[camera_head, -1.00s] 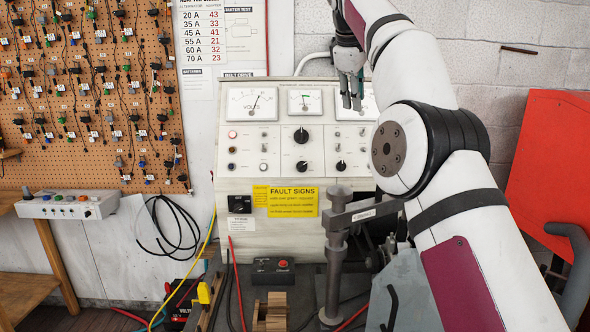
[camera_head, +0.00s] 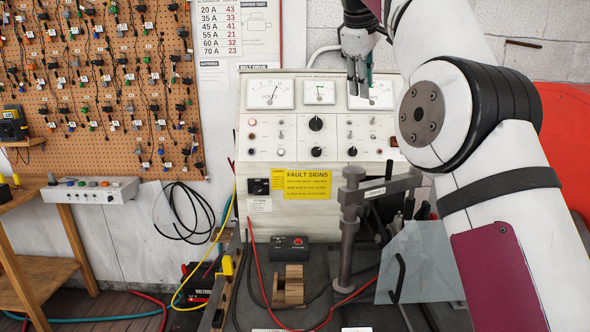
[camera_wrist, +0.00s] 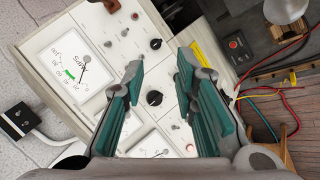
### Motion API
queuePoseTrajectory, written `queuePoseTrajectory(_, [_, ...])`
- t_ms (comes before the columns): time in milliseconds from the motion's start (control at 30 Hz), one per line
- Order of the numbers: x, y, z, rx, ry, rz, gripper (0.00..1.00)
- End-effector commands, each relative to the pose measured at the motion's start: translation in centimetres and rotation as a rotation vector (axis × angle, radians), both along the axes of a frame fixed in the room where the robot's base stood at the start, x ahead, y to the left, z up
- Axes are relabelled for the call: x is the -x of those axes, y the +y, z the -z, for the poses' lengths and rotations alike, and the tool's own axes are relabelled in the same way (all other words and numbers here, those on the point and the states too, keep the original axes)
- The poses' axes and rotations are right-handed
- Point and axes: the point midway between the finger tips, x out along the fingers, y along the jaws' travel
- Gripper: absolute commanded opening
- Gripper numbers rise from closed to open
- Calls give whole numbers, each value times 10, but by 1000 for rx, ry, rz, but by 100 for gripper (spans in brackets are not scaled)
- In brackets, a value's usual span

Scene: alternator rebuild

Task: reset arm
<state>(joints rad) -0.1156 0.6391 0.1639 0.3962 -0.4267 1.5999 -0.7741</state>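My gripper (camera_head: 358,82) hangs at the upper middle of the head view, in front of the top right of the test bench's meter panel. In the wrist view my gripper (camera_wrist: 160,75) has its two teal-padded fingers spread apart with nothing between them. The test bench (camera_head: 315,145) has dials, knobs and a yellow fault signs label. Its panel (camera_wrist: 140,50) lies beyond the fingertips in the wrist view. My arm rises along the right side of the head view and bends over at the elbow.
A grey clamp post (camera_head: 347,240) and a clear shield (camera_head: 420,262) stand in front of the bench. A small black box with a red button (camera_head: 290,247) and a wooden block (camera_head: 290,285) sit on the worktop. A pegboard (camera_head: 95,80) is at left, a red panel (camera_head: 567,140) at right.

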Motion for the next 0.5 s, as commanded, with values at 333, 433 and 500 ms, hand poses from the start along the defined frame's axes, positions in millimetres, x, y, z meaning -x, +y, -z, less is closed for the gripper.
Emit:
queuePoseTrajectory(333, [49, -1, -16, -48, -4, 55, 26])
queuePoseTrajectory(433, [76, -4, -16, -79, -6, 91, 26])
queuePoseTrajectory(500, [98, -6, -14, -103, -5, 118, 26])
